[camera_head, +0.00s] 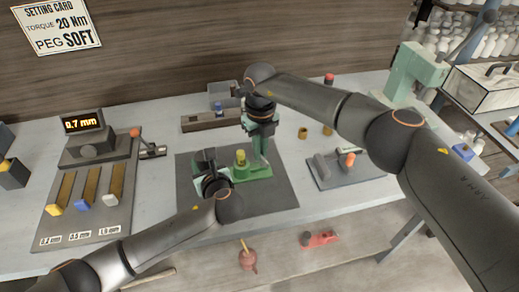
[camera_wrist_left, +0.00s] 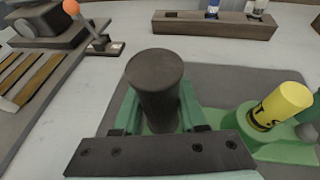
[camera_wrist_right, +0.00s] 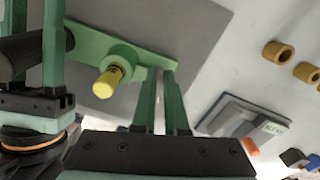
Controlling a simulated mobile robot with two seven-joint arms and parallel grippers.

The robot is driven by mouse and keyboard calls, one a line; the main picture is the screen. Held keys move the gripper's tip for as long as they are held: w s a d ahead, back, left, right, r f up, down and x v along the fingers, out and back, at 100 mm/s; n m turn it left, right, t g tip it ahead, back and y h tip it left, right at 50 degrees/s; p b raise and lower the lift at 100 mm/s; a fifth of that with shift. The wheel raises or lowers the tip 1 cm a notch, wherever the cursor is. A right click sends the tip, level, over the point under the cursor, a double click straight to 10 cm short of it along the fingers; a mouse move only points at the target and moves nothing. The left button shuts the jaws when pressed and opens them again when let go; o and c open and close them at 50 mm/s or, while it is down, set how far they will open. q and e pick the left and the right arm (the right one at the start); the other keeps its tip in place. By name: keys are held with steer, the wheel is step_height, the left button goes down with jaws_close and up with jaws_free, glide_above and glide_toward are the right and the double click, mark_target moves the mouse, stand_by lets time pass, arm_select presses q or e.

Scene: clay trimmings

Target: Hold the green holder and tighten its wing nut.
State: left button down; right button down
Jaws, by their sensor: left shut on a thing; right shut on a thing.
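The green holder (camera_head: 235,174) lies on a dark mat, with a yellow peg-like piece (camera_head: 240,157) standing on it; that piece also shows in the left wrist view (camera_wrist_left: 278,107) and right wrist view (camera_wrist_right: 107,82). My left gripper (camera_head: 207,160) is shut on a dark upright cylinder (camera_wrist_left: 155,85) at the holder's left end. My right gripper (camera_head: 260,165) points down with its fingers at the holder's right end. In the right wrist view its fingertips (camera_wrist_right: 163,72) are close together there. The wing nut is hidden at these fingers, so its state cannot be told.
A wooden rack (camera_head: 210,120) stands behind the mat (camera_head: 285,195). A grey tray (camera_head: 372,170) lies right of it, with brass rings (camera_head: 303,133) behind. A gauge reading 0.7 mm (camera_head: 85,123) and a strip board (camera_head: 110,215) are at left. A setting card (camera_head: 56,26) reads 20 Nm, peg SOFT.

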steer(key=shift+m, duration=0.3)
steer(key=c, duration=0.9)
jaws_free()
steer(key=shift+c, duration=0.2)
step_height(320, 180, up, 12)
arm_select(q)
steer(key=shift+c, duration=1.9)
jaws_free()
